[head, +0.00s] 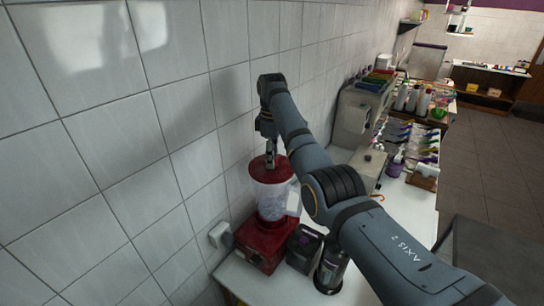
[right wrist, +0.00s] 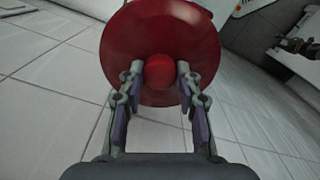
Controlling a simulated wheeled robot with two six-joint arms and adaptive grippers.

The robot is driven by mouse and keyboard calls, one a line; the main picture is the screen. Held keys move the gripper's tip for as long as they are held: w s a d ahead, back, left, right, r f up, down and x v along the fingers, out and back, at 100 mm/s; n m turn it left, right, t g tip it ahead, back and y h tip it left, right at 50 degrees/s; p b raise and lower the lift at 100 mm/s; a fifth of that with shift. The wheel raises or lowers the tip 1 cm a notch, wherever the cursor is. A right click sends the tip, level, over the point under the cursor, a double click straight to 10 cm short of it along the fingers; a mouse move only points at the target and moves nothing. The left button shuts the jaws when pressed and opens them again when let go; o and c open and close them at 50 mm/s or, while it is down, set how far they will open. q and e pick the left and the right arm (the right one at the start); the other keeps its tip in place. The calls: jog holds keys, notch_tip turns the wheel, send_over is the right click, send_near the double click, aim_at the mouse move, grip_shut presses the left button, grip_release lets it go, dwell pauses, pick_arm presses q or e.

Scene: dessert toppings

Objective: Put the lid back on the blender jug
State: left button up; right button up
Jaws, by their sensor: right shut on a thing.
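The blender jug (head: 272,200) is clear and stands upright on its red base (head: 265,244) against the tiled wall. The round red lid (head: 262,172) is at the top of the jug, roughly over its mouth; I cannot tell whether it is fully seated. My right gripper (head: 270,158) comes down from above and is shut on the lid's knob. In the right wrist view, the lid (right wrist: 160,28) fills the top middle, and the two fingers of my right gripper (right wrist: 160,78) are on either side of its round knob. My left gripper is not in view.
A dark bottle (head: 331,268) and a dark box (head: 304,246) stand right of the blender base on the white counter (head: 262,288). A wall socket (head: 219,235) is to the left. Racks of bottles and toppings (head: 418,135) stand farther back along the counter.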

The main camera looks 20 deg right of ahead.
jog(key=shift+f, duration=0.1)
dwell(0.7)
jog(key=o, duration=1.3)
jog(key=shift+c, duration=0.2)
jog(key=shift+o, duration=0.3)
jog(key=o, duration=0.4)
jog(key=shift+r, duration=3.5)
grip_shut()
